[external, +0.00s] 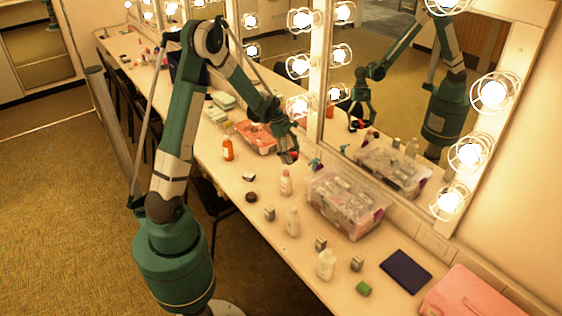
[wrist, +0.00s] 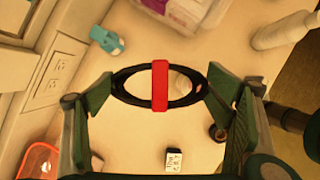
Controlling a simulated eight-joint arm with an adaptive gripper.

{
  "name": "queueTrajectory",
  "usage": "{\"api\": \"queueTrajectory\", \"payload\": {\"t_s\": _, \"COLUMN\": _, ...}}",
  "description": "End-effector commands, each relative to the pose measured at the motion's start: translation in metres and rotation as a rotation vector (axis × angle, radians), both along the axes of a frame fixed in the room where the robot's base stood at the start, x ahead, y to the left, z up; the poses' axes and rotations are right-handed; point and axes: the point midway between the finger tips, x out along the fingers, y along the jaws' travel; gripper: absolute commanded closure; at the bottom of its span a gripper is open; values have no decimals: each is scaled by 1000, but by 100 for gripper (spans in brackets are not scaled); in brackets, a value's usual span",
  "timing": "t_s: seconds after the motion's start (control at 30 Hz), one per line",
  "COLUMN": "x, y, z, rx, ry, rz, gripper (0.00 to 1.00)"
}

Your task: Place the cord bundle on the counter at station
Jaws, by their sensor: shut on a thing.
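The cord bundle (wrist: 159,88) is a black oval loop with a red band round its middle. It shows in the wrist view, gripped at its two ends by the green fingers of my gripper (wrist: 156,90). In the external view my gripper (external: 287,150) hangs over the counter (external: 235,185), between the orange bottle and the clear bin.
A clear bin (external: 345,203) of items stands right of my gripper, a pink tray (external: 257,138) left. A teal item (external: 316,164), an orange bottle (external: 228,149), a pinkish bottle (external: 286,183) and a small block (external: 248,176) stand nearby. The lit mirror (external: 400,100) borders the counter.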

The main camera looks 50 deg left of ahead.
Motion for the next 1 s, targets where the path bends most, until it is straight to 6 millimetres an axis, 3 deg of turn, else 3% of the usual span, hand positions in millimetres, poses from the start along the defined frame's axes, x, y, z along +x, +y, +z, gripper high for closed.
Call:
{"api": "queueTrajectory", "payload": {"t_s": 0.8, "x": -92, "y": 203, "z": -24, "rx": 0, "ry": -2, "rz": 446, "gripper": 36}}
{"api": "queueTrajectory", "payload": {"t_s": 1.0, "x": -85, "y": 269, "z": -40, "rx": 1, "ry": -1, "rz": 562, "gripper": 36}}
